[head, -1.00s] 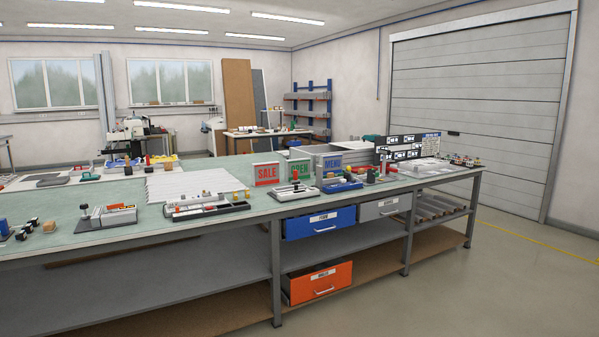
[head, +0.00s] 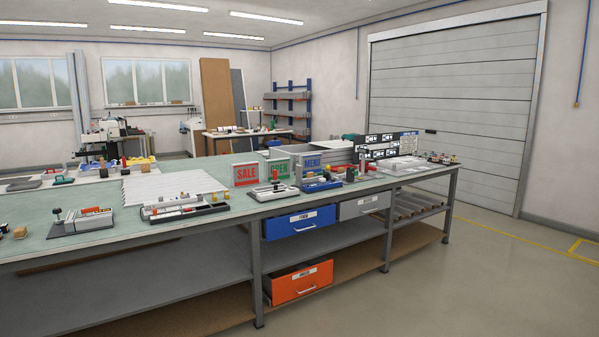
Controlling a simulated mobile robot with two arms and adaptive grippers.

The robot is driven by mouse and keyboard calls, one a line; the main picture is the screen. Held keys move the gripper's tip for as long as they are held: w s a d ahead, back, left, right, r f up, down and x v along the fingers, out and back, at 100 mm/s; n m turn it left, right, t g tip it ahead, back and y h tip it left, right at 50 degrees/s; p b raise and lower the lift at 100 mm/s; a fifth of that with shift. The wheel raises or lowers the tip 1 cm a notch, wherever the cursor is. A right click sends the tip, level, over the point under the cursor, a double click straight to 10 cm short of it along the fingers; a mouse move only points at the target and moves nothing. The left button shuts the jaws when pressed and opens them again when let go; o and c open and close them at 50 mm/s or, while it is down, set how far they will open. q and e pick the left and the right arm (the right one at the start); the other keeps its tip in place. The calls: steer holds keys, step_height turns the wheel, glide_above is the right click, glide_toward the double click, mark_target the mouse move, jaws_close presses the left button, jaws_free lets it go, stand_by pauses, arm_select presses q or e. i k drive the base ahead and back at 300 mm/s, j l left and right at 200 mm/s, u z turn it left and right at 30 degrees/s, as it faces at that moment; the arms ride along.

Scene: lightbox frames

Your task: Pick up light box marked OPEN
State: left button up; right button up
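The light box marked OPEN (head: 279,168) stands upright on the green-topped workbench (head: 90,216). Neither of my grippers is in view.
Trays of tools (head: 184,208) and a small press (head: 82,221) lie along the bench's front edge. A blue drawer (head: 299,222) and an orange drawer (head: 300,283) sit below the top. The floor (head: 480,280) at right is clear.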

mark_target(283, 166)
steer(key=i+z, duration=0.3)
steer(key=i, duration=2.25)
steer(key=i+u, duration=0.1)
steer(key=i, duration=1)
steer(key=i+l, duration=0.2)
steer(key=i, duration=0.9)
steer(key=j+u, duration=0.05)
